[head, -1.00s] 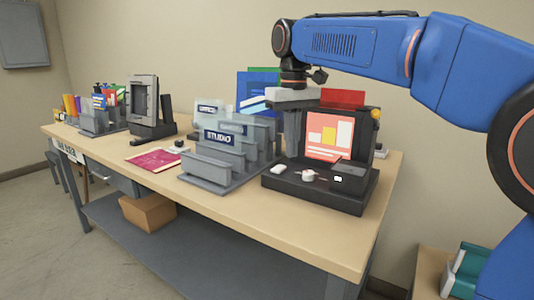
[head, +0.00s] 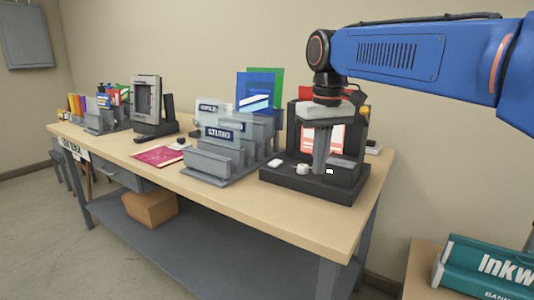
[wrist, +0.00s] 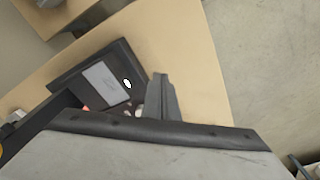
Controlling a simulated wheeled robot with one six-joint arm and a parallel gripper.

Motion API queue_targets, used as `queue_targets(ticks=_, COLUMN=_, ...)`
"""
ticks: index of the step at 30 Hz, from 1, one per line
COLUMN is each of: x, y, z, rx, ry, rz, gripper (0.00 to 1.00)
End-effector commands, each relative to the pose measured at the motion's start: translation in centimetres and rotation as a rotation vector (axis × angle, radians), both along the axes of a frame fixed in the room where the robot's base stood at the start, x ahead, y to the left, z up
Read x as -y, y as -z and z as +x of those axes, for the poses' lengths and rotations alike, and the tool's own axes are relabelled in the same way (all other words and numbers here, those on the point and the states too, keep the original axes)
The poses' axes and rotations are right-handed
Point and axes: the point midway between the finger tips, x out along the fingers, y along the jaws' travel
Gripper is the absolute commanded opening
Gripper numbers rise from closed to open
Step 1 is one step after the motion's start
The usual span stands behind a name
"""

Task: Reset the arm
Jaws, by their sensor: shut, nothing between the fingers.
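My blue arm reaches in from the right in the head view. My gripper (head: 319,170) points down in front of the black laminator station (head: 312,183), hiding part of its pink and white panel (head: 309,136). The grey fingers are together with nothing between them. In the wrist view my gripper (wrist: 161,78) shows as a narrow grey wedge beside the black station (wrist: 100,77), over the tabletop. I cannot tell how high the fingertips are above the station's base.
A grey stepped rack (head: 212,160) with signs stands left of the station. A magenta sheet (head: 158,156) lies on the wooden table (head: 250,212). Farther left are a grey upright device (head: 147,103) and a holder of colourful items (head: 100,115). A teal box (head: 488,265) sits at lower right.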

Motion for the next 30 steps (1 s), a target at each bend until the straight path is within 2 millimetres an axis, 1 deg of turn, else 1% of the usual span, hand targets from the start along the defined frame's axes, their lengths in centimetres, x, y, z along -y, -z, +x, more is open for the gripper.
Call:
queue_targets(ticks=1, x=1.0, y=0.4, z=-0.9, rx=0.012, ry=0.015, rz=0.004, gripper=0.00)
queue_targets(ticks=5, x=3.8, y=2.1, z=-3.5, rx=0.049, ry=0.058, rz=0.016, gripper=0.00)
queue_targets(ticks=9, x=6.7, y=4.6, z=-6.6, rx=0.092, ry=0.110, rz=0.028, gripper=0.00)
queue_targets(ticks=15, x=10.1, y=8.7, z=-11.1, rx=0.156, ry=0.179, rz=0.043, gripper=0.00)
queue_targets(ticks=20, x=12.3, y=12.3, z=-14.6, rx=0.204, ry=0.232, rz=0.051, gripper=0.00)
queue_targets(ticks=24, x=14.0, y=16.0, z=-17.8, rx=0.249, ry=0.282, rz=0.058, gripper=0.00)
queue_targets(ticks=27, x=15.0, y=18.6, z=-19.9, rx=0.280, ry=0.315, rz=0.061, gripper=0.00)
queue_targets(ticks=30, x=15.6, y=20.8, z=-21.5, rx=0.303, ry=0.339, rz=0.062, gripper=0.00)
